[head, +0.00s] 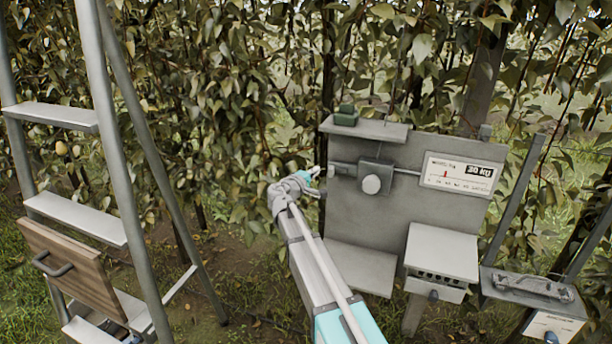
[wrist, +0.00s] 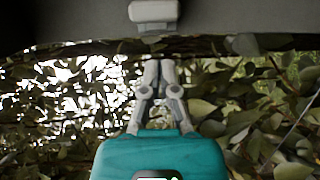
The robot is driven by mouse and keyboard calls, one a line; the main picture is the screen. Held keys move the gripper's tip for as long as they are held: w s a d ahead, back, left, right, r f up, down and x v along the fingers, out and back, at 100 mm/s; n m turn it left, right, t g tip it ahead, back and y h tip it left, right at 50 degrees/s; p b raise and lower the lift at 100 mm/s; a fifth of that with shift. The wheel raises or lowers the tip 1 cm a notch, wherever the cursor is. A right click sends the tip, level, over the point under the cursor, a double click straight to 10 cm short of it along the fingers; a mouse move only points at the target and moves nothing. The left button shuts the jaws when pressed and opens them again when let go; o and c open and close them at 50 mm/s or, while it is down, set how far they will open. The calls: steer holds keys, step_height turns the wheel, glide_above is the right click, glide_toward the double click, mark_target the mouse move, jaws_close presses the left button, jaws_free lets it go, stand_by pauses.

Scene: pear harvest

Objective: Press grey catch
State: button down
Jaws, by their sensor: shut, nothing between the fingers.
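A pale grey block (wrist: 153,12), which looks like the grey catch, sits at the top of the wrist view on a dark grey surface. In the head view a grey tab (head: 343,168) sticks out left of a dark square housing (head: 376,176) with a round pale knob on the upright panel; I cannot tell for sure that it is the same part. My gripper (wrist: 159,64) is shut and empty, its fingertips together just below the block in the picture, with a visible gap. In the head view my gripper (head: 318,171) is at the panel's left edge.
The grey panel (head: 345,222) carries a dial plate (head: 459,174) and a top shelf (head: 366,128) with a green block (head: 346,115). A grey box (head: 442,252) and a tray (head: 528,288) stand right. A ladder (head: 75,211) stands left. Leaves hang behind.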

steer(key=shift+s+d, duration=0.3)
steer(key=shift+d, duration=0.3)
steer(key=shift+s+d, duration=0.3)
steer(key=shift+d, duration=0.25)
steer(key=shift+s+a, duration=0.1)
steer(key=shift+a, duration=0.05)
steer(key=shift+s, duration=0.1)
